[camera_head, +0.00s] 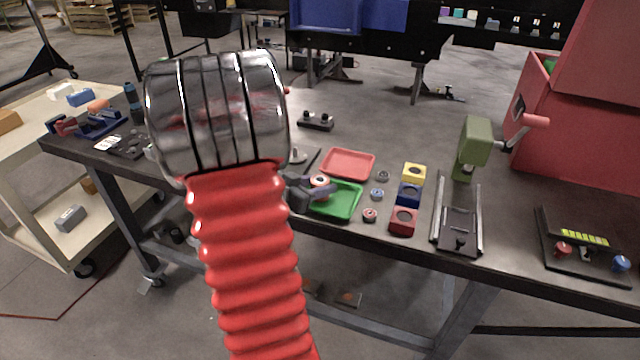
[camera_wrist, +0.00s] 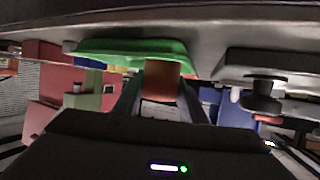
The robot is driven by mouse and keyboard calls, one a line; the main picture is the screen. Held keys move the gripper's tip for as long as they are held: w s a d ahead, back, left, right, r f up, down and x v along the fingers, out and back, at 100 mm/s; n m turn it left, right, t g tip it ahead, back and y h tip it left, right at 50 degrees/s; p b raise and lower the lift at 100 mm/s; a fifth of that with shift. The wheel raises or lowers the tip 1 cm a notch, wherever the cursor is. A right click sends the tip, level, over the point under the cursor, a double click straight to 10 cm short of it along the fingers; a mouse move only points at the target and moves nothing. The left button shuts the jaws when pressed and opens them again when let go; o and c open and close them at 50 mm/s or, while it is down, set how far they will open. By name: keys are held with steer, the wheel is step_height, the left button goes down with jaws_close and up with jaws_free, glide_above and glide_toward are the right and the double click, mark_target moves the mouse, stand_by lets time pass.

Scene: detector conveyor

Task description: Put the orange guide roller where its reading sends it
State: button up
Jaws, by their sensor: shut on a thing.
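The orange guide roller (camera_head: 319,181), with a pale top, is at the left part of the green tray (camera_head: 345,207). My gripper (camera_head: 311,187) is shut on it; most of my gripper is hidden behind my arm. In the wrist view the orange roller (camera_wrist: 162,78) sits between the two fingers, against the green tray (camera_wrist: 118,50). I cannot tell whether the roller touches the tray floor. A red tray (camera_head: 348,163) lies just behind the green one. A panel (camera_head: 585,240) shows several yellow-green bars.
Yellow (camera_head: 414,173), blue (camera_head: 408,194) and red (camera_head: 403,221) holed blocks stand right of the trays, beside small rings (camera_head: 377,193). A red cabinet (camera_head: 610,130) is at the right. A dark stand (camera_head: 316,121) is at the back. The table's front edge is close to the green tray.

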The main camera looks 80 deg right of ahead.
steer(key=shift+f, duration=0.1)
steer(key=o, duration=1.2)
steer(key=shift+c, duration=0.2)
steer(key=shift+w+a+r, duration=0.2)
steer(key=shift+a+r, duration=0.15)
steer(key=v, duration=1.1)
steer(key=shift+a+f, duration=0.1)
